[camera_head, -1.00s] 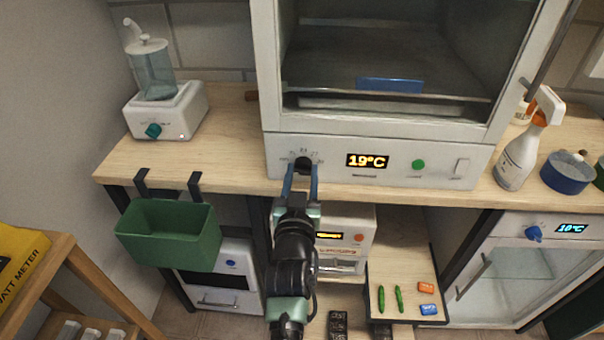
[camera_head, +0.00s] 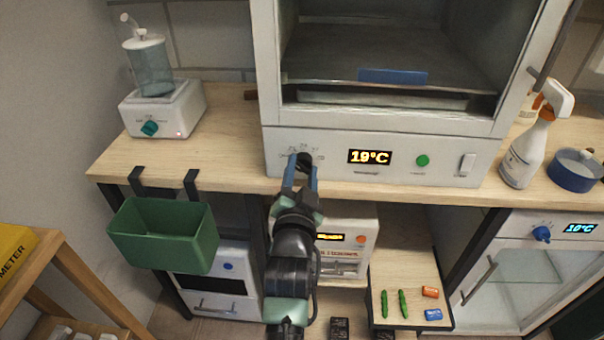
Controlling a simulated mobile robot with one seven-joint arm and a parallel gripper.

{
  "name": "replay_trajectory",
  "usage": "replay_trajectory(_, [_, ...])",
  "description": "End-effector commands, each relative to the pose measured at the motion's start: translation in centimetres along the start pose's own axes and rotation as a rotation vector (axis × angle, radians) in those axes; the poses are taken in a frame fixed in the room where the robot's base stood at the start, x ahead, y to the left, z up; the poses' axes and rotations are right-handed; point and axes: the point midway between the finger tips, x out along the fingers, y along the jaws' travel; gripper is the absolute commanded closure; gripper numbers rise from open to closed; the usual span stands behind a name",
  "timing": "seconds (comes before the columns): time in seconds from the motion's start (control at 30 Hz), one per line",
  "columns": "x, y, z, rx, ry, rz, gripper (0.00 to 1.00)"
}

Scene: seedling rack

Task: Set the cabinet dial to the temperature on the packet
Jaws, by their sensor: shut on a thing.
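The white cabinet (camera_head: 335,150) stands on the wooden bench with its front open above. Its lit display (camera_head: 370,157) reads 19°C. The black dial (camera_head: 304,161) is on the left of the cabinet's front panel, with small marks around it that I cannot read. My gripper (camera_head: 302,175) reaches up from below, its two blue fingers shut on the dial. The fingers partly hide the dial. I cannot make out a packet with a temperature on it in this view. A blue item (camera_head: 393,76) lies inside the cabinet.
A green bin (camera_head: 165,235) hangs on the bench's front edge. A humidifier-like device (camera_head: 160,105) stands at left. A spray bottle (camera_head: 530,145) and a blue pot (camera_head: 574,172) are at right. A low shelf below holds green sticks (camera_head: 403,303) and small blocks.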

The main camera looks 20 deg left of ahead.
Motion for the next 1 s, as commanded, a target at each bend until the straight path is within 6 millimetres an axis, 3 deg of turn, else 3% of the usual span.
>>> replay_trajectory(0.3, [0.01,-0.01,-0.03,0.107,0.001,0.0,1.0])
replay_trajectory(0.77, [0.01,-0.03,-0.07,0.121,0.001,0.0,1.0])
replay_trajectory(0.8, [0.01,-0.03,-0.07,0.12,0.001,0.0,0.5])
replay_trajectory(0.93, [0.01,-0.02,-0.06,0.12,0.001,0.0,0.27])
replay_trajectory(1.0, [0.01,-0.02,-0.05,0.12,0.001,0.0,0.24])
